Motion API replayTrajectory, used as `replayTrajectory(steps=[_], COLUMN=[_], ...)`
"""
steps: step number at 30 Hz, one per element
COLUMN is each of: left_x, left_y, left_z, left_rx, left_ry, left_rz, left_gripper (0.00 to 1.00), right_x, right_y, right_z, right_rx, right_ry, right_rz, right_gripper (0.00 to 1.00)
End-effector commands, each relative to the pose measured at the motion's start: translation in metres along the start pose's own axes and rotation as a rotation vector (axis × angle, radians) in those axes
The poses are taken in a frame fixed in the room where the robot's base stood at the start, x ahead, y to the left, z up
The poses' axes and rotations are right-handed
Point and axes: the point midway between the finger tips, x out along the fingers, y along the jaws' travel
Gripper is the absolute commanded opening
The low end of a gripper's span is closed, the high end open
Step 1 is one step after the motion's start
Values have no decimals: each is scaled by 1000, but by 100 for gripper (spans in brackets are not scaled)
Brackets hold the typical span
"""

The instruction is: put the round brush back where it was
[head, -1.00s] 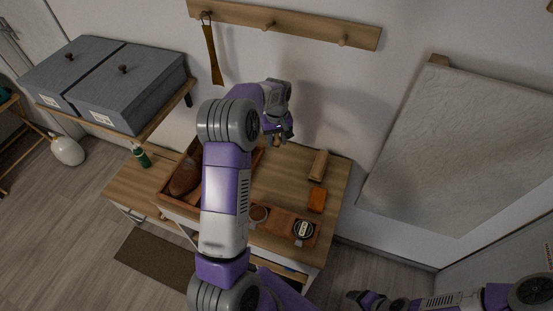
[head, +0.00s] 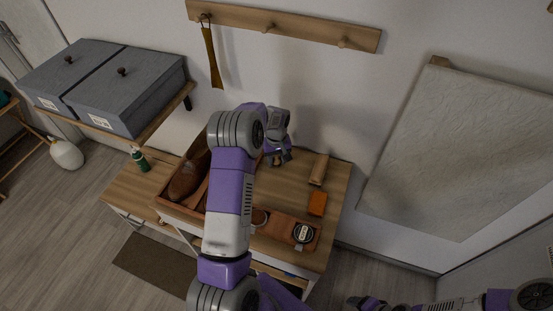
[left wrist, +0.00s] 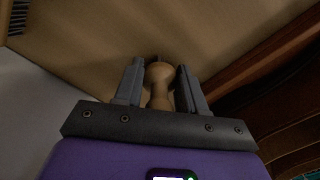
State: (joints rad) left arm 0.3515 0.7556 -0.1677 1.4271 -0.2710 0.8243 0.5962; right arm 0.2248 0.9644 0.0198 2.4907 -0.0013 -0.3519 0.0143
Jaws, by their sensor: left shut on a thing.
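My left gripper (head: 279,158) is low over the back of the wooden cabinet top (head: 285,190), right of the shoe tray. In the left wrist view, its two fingers (left wrist: 159,80) are shut on the round brush (left wrist: 158,84), whose pale, knobbed wooden handle shows between them. The brush's bristles are hidden, and I cannot tell whether it touches the cabinet top. In the head view the brush is mostly hidden by the gripper. My right gripper (head: 366,302) is at the bottom edge, dark and small, away from the cabinet; its jaw opening is unclear.
The tray (head: 180,210) holds brown shoes (head: 188,177). A wooden block-like brush (head: 319,169), an orange block (head: 317,204) and a leather mat (head: 276,229) with tins (head: 303,232) lie to the right and front. A green bottle (head: 141,160) stands left. Shelf boxes (head: 125,90) are above left.

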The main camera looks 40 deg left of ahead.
Motion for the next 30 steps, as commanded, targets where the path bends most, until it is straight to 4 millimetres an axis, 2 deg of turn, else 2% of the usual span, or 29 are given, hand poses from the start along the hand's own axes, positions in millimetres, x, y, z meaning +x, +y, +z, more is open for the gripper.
replayTrajectory(steps=[1, 2, 6, 7, 15, 19, 30], left_x=[3, 3, 2, 2, 2, -8, -84], left_y=[0, 0, 0, 0, 0, 0, 1], left_z=[0, 0, 0, 0, 0, 0, -1], left_rx=[0, 0, 0, 0, 0, 0, 1], left_ry=[0, 0, 0, 0, 0, 2, 4], left_rz=[0, 0, 0, 0, 0, 1, 2], left_gripper=[9, 41, 63, 65, 65, 65, 65], right_x=[2, 2, 2, 2, 1, -2, -10], right_y=[1, 1, 1, 1, 0, -1, -4], right_z=[0, 0, 0, 0, 0, 0, 0], right_rx=[0, 0, 0, 0, 0, 0, 0], right_ry=[0, 0, 0, 0, 0, 0, 0], right_rz=[0, 0, 0, 0, 0, 0, 0], right_gripper=[70, 70, 70, 70, 70, 70, 70])
